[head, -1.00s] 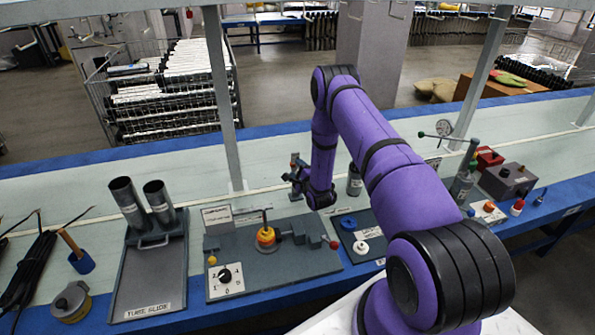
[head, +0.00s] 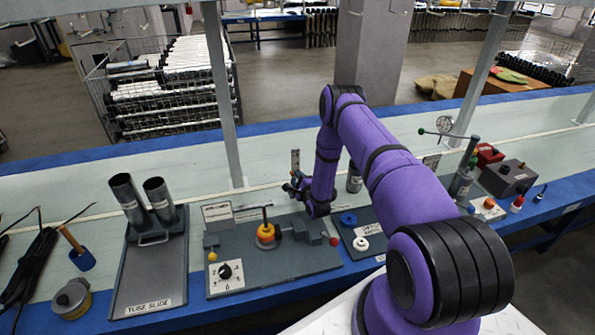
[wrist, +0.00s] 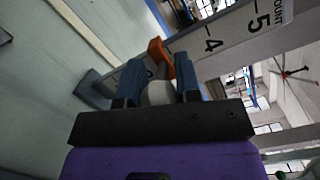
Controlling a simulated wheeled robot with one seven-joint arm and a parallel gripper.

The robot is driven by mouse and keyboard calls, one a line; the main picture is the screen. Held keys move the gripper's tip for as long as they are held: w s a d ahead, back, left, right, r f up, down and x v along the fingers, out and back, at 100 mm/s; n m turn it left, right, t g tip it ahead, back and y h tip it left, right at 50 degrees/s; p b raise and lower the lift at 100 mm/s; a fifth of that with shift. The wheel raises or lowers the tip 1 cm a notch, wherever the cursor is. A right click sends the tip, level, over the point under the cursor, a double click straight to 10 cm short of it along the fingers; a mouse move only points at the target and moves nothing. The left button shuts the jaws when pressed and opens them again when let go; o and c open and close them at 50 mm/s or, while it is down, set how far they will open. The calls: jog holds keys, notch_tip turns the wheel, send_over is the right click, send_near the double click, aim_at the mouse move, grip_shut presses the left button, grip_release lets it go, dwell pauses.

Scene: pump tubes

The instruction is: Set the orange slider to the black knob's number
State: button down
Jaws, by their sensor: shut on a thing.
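The orange slider (wrist: 155,50) shows in the wrist view on a pale upright scale (wrist: 232,32) marked 4 and 5; its orange edge lies a little short of the 4 mark, away from 5. My gripper (wrist: 158,80) has its blue fingers closed on the slider's grey grip (wrist: 158,93). In the head view my gripper (head: 297,185) is at the scale (head: 295,160) behind the grey bench plate, and the slider is mostly hidden. The black knob (head: 225,271) sits on a white numbered dial (head: 236,282) at front left; its pointer is too small to read surely.
An orange ring (head: 265,233) on a peg and grey blocks sit on the plate near my arm. A tube slide tray (head: 150,280) stands to the left. A plate with blue and white rings (head: 361,244) lies to the right.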

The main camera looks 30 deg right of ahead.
jog(key=shift+f, duration=1.7)
jog(key=c, duration=0.8)
grip_release()
jog(key=shift+r, duration=0.1)
